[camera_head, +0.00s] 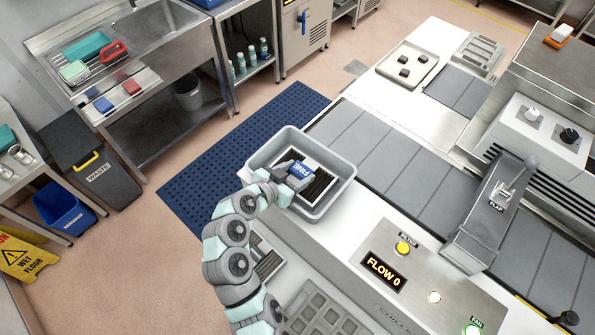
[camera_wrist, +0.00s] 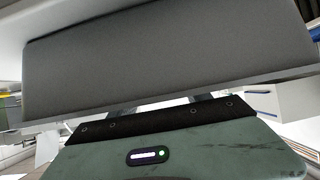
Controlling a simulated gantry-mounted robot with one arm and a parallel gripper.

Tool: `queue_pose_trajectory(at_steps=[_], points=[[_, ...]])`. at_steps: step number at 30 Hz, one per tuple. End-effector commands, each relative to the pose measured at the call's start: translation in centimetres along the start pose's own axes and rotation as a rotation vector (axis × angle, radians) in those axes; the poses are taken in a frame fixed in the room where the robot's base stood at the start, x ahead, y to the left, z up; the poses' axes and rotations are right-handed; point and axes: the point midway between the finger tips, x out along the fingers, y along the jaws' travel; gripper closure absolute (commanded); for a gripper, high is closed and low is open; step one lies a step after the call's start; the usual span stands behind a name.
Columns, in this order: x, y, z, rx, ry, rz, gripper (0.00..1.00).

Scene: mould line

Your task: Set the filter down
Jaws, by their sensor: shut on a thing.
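The filter (camera_head: 322,185), a pale frame with dark slats and a blue FINE label, shows inside the outline of a grey tub (camera_head: 345,172). My gripper (camera_head: 297,172) is shut on the filter near its label; the fingertips are largely hidden. I cannot tell whether the filter touches the tub's floor or hangs above it.
Another slatted frame (camera_head: 268,262) lies on the counter beside my arm. A moulded tray (camera_head: 325,315) is at the near edge. Grey belt plates (camera_head: 385,160) run to the right of the tub. A control panel with a FLOW 0 display (camera_head: 382,270) stands at lower right.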

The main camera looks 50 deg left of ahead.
Motion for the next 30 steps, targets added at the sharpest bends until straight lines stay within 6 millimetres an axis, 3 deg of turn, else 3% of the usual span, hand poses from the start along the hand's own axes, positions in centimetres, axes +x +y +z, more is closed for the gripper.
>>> queue_pose_trajectory(at_steps=[6,7,14,26,30], points=[[0.2,0.0,0.4,0.001,0.000,0.000,0.92],[0.2,0.0,0.3,0.001,0.000,0.000,0.43],[0.1,0.0,0.2,0.000,-0.001,0.001,0.24],[-0.2,0.1,-0.3,-0.001,-0.001,0.001,0.22],[-1.8,-0.1,0.3,0.001,0.001,-0.003,0.22]])
